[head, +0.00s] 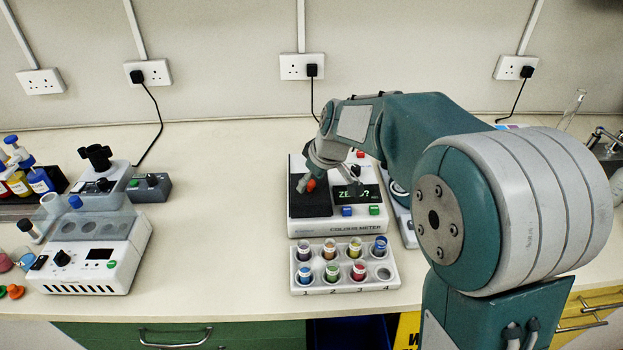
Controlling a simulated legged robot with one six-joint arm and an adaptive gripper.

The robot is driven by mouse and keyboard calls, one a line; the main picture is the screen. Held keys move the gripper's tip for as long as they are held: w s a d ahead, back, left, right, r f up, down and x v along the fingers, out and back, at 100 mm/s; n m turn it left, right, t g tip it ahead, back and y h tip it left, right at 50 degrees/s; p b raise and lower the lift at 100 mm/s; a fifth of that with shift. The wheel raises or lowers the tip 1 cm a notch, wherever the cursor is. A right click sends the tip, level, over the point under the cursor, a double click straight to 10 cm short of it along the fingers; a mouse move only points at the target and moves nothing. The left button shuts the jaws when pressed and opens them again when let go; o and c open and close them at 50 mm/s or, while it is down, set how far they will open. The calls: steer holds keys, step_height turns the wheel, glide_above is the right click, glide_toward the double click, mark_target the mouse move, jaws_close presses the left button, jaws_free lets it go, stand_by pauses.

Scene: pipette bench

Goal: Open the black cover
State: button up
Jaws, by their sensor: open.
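The black cover (314,207) is a flat dark panel on the left part of the white colour meter (338,227), and it looks closed. A small orange-red knob (310,185) shows on or just above it. My gripper (313,178) is open and reaches down over the cover, with its fingertips close to the knob. I cannot tell whether they touch it. My gripper hides the back part of the cover. The meter's dark display (356,195), right of the cover, shows green text like "ZERO?".
A white rack (338,285) with several capped vials stands in front of the meter. Blue (346,211) and green (374,210) buttons sit on the meter's front. A grey-white instrument (95,262) stands at the left. Bare bench lies between it and the meter.

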jaws_close()
steer(key=w, duration=1.1)
steer(key=shift+w+f, duration=0.15)
steer(key=shift+w, duration=0.05)
jaws_free()
steer(key=v, duration=1.2)
